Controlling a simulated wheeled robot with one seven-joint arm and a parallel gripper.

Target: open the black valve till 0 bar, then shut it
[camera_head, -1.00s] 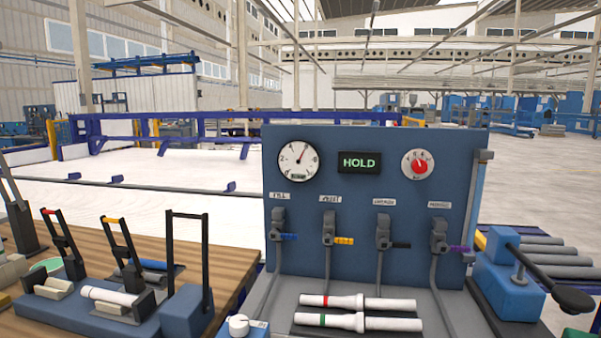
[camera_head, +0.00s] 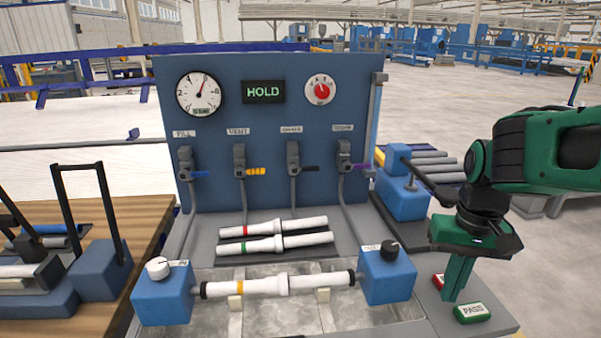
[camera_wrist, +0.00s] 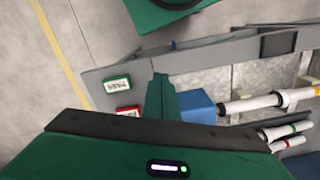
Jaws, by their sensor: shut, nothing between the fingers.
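The black valve (camera_head: 294,160) is third from the left in the row on the blue panel (camera_head: 220,135). Its black handle (camera_head: 310,169) points right, roughly level. The round gauge (camera_head: 198,93) has its needle pointing up and slightly right, away from the low end of the dial. The display (camera_head: 263,92) reads HOLD in green. My green gripper (camera_head: 455,293) is at the right, well apart from the valve, pointing down beside the PASS button. Its fingers are shut together and empty, as the wrist view also shows (camera_wrist: 161,82). The valve is not visible in the wrist view.
Blue, yellow and purple valve handles flank the black one. A white pipe (camera_head: 285,284) lies clamped between two blue blocks; two pipes (camera_head: 275,235) lie behind it. A green PASS button (camera_head: 472,313) and a red button (camera_head: 438,281) are near my gripper. A black-levered blue block (camera_head: 403,190) stands right.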

